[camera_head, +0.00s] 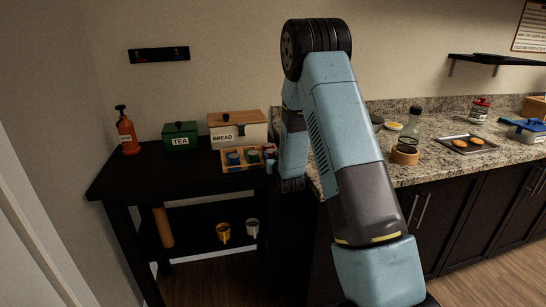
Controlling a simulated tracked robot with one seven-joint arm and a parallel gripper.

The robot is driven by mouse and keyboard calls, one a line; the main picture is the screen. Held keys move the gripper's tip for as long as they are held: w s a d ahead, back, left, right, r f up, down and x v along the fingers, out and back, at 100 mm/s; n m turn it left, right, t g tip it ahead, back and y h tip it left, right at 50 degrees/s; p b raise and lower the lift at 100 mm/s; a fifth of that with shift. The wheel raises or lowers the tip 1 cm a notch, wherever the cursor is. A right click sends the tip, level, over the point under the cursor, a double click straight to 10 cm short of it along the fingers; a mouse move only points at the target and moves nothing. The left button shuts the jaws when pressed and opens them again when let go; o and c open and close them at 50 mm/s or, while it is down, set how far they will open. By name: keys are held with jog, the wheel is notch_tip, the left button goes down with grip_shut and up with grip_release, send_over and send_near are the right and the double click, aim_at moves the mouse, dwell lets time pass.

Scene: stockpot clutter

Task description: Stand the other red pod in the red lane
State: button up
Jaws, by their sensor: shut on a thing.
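A wooden organiser tray (232,170) stands on the dark side table's right front. It holds small blue pods (233,158) on its left and green pods (252,156) further right. I cannot make out a red pod, and the lane colours are too small to tell. My gripper (270,164) is at the tray's right end, small and partly hidden by my forearm. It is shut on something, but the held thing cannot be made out.
Behind the tray stand a white BREAD box (250,133) and a green TEA tin (180,141). An orange bottle (127,137) is further left. The side table (160,182) is clear at its front left. A granite counter (432,165) with a baking sheet (468,149) is at right.

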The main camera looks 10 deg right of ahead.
jog(key=o, duration=1)
jog(key=shift+r, duration=0.1)
jog(key=s, duration=1.2)
jog(key=s+r+g, duration=0.3)
jog(key=s+r, duration=0.1)
jog(key=r, duration=0.4)
jog(key=s+r+g, duration=0.3)
jog(key=s+r, duration=0.2)
jog(key=r, duration=0.2)
jog(key=s+r+g, duration=0.2)
jog(key=s, duration=0.7)
jog(key=s+r+g, duration=0.2)
jog(key=s+r, duration=0.1)
jog(key=s, duration=0.6)
jog(key=s+r+g, duration=0.1)
jog(key=s+r, duration=0.2)
jog(key=s, duration=0.6)
jog(key=shift+s+r+g+h, duration=0.2)
jog(key=shift+s+g+h, duration=0.1)
jog(key=shift+s+g, duration=0.1)
